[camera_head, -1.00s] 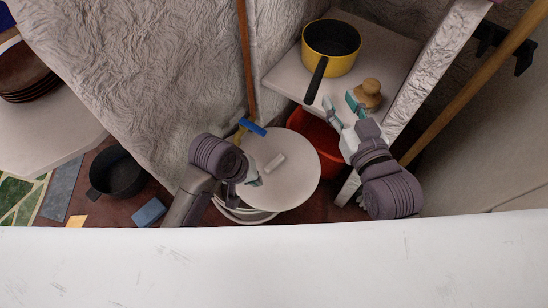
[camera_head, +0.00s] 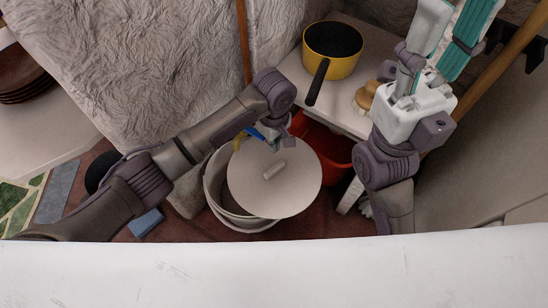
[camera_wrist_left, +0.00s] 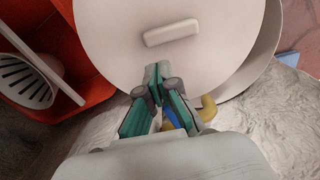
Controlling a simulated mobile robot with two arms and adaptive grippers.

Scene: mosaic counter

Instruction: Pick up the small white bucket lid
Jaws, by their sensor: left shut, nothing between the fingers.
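The round white lid (camera_head: 258,195), with a short bar handle (camera_head: 274,169), lies over the white bucket (camera_head: 213,180) but sits off-centre to the right. Part of the bucket's opening shows at the left. My left gripper (camera_head: 279,145) is at the lid's far edge. In the left wrist view, the lid (camera_wrist_left: 205,65) and its handle (camera_wrist_left: 171,32) are ahead of the closed fingertips (camera_wrist_left: 154,84), which overlap the lid's near edge in the picture; I cannot tell if they touch. My right gripper (camera_head: 450,35) is open and empty at upper right, raised near the camera.
A yellow pot (camera_head: 338,55) and a wooden-handled brush (camera_head: 366,96) stand on the shelf (camera_head: 290,75). A red bucket (camera_head: 330,150) is right of the lid. A blue-and-yellow tool (camera_head: 256,133) lies behind it. A blue block (camera_head: 145,223) is on the floor.

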